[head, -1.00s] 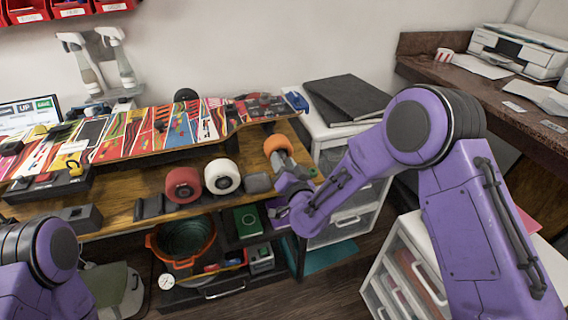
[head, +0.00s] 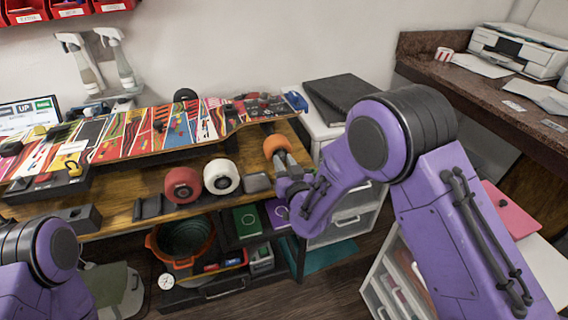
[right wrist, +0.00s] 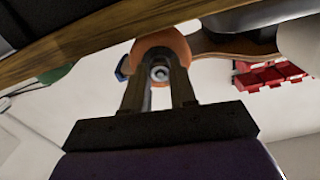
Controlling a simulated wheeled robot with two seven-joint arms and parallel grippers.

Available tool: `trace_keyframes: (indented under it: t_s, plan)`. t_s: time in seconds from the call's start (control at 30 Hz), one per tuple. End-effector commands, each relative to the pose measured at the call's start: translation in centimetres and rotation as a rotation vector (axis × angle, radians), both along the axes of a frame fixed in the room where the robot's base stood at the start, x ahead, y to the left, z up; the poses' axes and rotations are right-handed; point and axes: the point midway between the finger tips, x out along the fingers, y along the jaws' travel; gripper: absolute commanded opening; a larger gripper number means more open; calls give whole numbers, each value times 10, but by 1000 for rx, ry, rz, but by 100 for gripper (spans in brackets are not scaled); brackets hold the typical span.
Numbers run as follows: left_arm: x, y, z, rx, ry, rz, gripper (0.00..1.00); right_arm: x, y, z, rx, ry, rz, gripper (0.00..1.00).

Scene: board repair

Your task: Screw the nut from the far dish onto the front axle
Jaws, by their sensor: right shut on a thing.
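The skateboard deck (head: 150,130) lies along the workbench with its patterned side up. An orange wheel (head: 277,144) sits at its right end; it also shows in the right wrist view (right wrist: 163,43). My right gripper (head: 283,162) is in front of this wheel. In the right wrist view, its two fingers (right wrist: 160,80) are shut on a small grey nut (right wrist: 159,73) at the wheel's hub. The axle end is mostly hidden, so I cannot tell how far the nut is on. My left arm shows at lower left, but its gripper is out of view.
A red wheel (head: 183,185) and a white wheel (head: 221,176) stand at the bench's front edge, beside a grey dish (head: 258,183). An orange basket (head: 180,241) is below. A white drawer unit (head: 345,215) stands close to the right arm.

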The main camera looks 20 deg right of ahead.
Motion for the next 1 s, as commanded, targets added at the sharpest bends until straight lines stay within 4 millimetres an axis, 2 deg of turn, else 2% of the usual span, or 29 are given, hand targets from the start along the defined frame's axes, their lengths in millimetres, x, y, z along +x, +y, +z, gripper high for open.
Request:
trace_keyframes:
  t_s: [0.17, 0.3, 0.4, 0.67, 0.83, 0.9, 1.0]
  plan:
    - [0, 0, 0, 0, 0, 0, 43, 0, -1, 0, 48, 2, -3, 0]
    - [0, 0, 0, 0, 0, 0, 43, 0, -1, -1, 372, 14, -6, 0]
    - [0, 0, 0, 0, 0, 0, 43, 0, 0, 0, 498, 18, -1, 0]
    - [0, 0, 0, 0, 0, 0, 43, 0, 0, 0, 538, 19, -2, 0]
    - [0, 0, 0, 0, 0, 0, 43, 1, -1, 0, 912, 31, -5, 0]
    - [0, 0, 0, 0, 0, 0, 43, 1, 0, 0, 994, 34, -3, 0]
    - [0, 0, 0, 0, 0, 0, 43, 1, 1, 0, 1007, 35, -1, 0]
